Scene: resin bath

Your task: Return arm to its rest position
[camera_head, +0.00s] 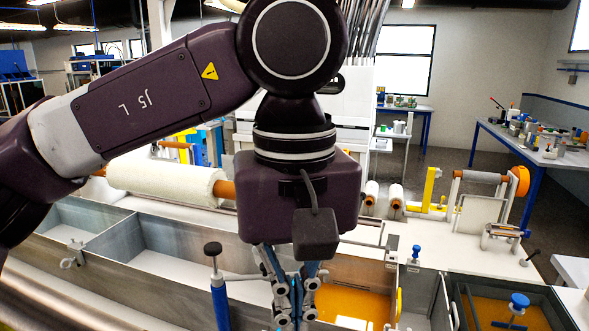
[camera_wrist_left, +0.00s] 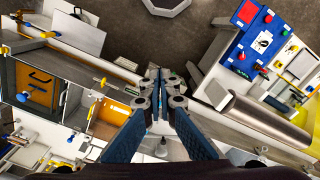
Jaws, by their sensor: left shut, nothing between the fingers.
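My left arm comes in from the left in the head view and bends down at the middle. Its gripper (camera_head: 296,306) points down over the resin bath, in front of the wall beside the orange resin. In the wrist view the fingers of the left gripper (camera_wrist_left: 157,82) meet at their tips, with nothing between them. My right gripper is in neither view. The resin bath (camera_head: 121,242) has several metal compartments. Orange resin (camera_head: 352,303) shows in the compartment right of the gripper.
A blue-handled tool with a black knob (camera_head: 219,297) stands just left of the gripper. A white fabric roll (camera_head: 165,182) lies behind the bath. Blue valve knobs (camera_head: 519,301) rise at the right. A cluttered table (camera_head: 544,143) stands at the back right. Open floor (camera_head: 440,165) shows behind.

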